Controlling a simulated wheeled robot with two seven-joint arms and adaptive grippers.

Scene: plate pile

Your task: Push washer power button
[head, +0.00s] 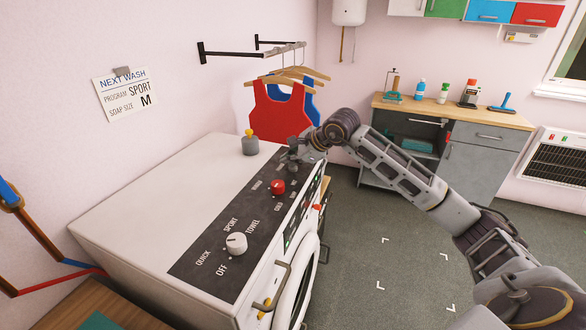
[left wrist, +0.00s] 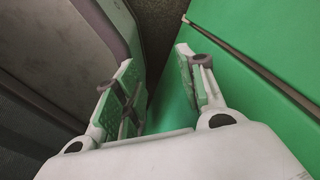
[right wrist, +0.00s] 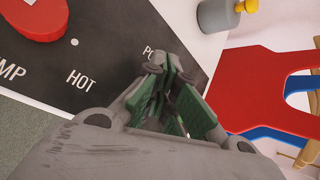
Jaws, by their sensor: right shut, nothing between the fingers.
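The white washer (head: 150,215) stands against the left wall. Its dark control panel (head: 205,268) carries a white program dial (head: 236,243) and a red knob (head: 277,187). My right gripper (head: 293,162) is over the far end of the panel, shut and empty, fingers pointing down. In the right wrist view its closed fingertips (right wrist: 158,72) cover part of a label starting "PO", beyond the word "HOT". The power button is hidden there, and I cannot tell whether the fingers touch the panel. My left gripper (left wrist: 155,62) shows only in its wrist view, open and empty beside a green surface.
A grey bottle with a yellow cap (head: 250,146) stands on the washer's far end. Red (head: 275,112) and blue shirts hang behind it from a wall rack (head: 270,52). A wash note (head: 126,92) is on the wall. Grey floor right of the washer is clear.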

